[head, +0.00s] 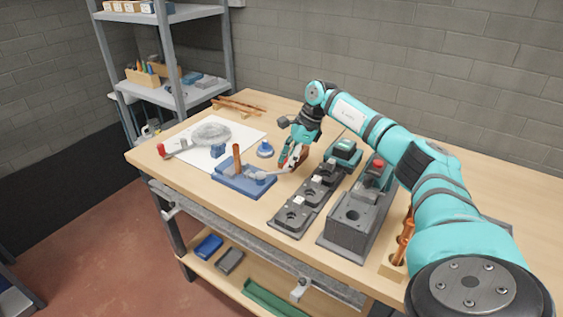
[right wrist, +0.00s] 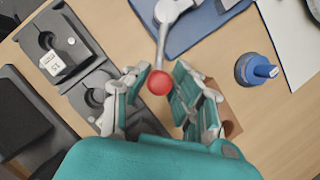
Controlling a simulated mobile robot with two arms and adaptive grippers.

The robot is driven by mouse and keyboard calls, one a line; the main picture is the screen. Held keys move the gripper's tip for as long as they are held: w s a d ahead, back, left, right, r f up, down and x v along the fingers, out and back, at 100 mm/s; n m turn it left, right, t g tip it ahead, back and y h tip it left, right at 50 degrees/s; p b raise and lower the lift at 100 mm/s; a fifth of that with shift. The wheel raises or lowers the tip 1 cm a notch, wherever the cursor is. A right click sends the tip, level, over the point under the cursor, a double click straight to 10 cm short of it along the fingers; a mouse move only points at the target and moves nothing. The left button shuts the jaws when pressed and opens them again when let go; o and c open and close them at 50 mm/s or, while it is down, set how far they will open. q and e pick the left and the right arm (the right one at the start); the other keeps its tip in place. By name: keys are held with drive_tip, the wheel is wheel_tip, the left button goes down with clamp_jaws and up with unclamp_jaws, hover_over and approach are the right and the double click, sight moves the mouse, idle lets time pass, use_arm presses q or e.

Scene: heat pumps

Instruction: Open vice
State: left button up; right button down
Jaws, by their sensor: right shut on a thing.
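The blue vice (head: 240,184) sits on the wooden bench, with a copper-coloured upright piece (head: 237,160) standing at it. Its grey lever handle (head: 276,174) points right toward my right gripper (head: 293,163). In the right wrist view, the handle (right wrist: 163,40) ends in a red ball knob (right wrist: 158,82) between the two fingers of my right gripper (right wrist: 160,92), which is shut on it. Part of the vice's blue base (right wrist: 205,28) shows at the top of that view. My left gripper is not in view.
A blue round object (head: 264,150) stands close behind the vice. A dark fixture strip (head: 290,219) and a grey block fixture (head: 345,238) lie to the right. A white sheet (head: 182,140) lies on the left. Shelves (head: 185,55) stand beyond the bench.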

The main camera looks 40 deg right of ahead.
drive_tip(key=shift+w+d+r, duration=0.1)
drive_tip(key=shift+r, duration=0.05)
drive_tip(key=c, duration=1.1)
unclamp_jaws()
drive_tip(key=v, duration=1.2)
